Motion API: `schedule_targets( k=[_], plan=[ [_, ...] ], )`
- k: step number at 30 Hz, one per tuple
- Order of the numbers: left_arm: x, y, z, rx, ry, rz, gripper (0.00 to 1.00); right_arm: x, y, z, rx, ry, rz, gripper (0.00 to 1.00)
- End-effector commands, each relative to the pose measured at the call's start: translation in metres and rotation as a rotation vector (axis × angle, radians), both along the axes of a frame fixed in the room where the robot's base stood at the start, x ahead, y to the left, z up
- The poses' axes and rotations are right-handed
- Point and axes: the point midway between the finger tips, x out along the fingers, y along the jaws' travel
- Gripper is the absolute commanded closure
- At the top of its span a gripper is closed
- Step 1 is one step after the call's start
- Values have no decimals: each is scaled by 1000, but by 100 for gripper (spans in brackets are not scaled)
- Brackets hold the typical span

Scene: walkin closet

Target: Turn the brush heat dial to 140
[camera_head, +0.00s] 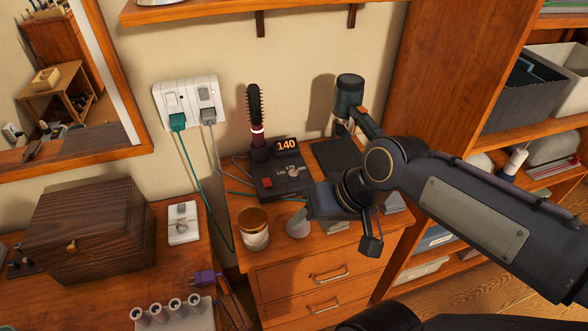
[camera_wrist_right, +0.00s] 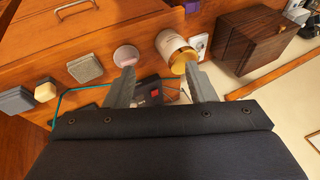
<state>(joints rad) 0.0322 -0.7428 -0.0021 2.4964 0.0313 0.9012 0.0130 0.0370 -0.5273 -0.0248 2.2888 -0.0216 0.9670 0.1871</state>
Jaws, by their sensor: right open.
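The brush heat unit is a dark base (camera_head: 278,180) on the drawer cabinet, with a red switch and a pale round dial (camera_head: 294,171). Its small display (camera_head: 286,145) reads 140 in orange. A round hot brush (camera_head: 256,115) stands upright at its back left. My right gripper (camera_head: 338,203) is just right of and in front of the base, apart from the dial as far as I can tell. In the right wrist view the jaws (camera_wrist_right: 159,70) are spread and empty, with part of the base and the red switch (camera_wrist_right: 155,96) beyond them. My left gripper is out of view.
A gold-lidded jar (camera_head: 254,232) and a round pale item (camera_head: 299,224) stand in front of the base. Cords run from the wall outlet (camera_head: 188,100). A wooden box (camera_head: 88,225) sits at left.

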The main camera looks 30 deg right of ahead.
Motion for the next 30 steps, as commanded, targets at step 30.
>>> schedule_targets(
  k=[30],
  plan=[
    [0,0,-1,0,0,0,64,253,-109,-94,-106,525,-820,50]
  ],
)
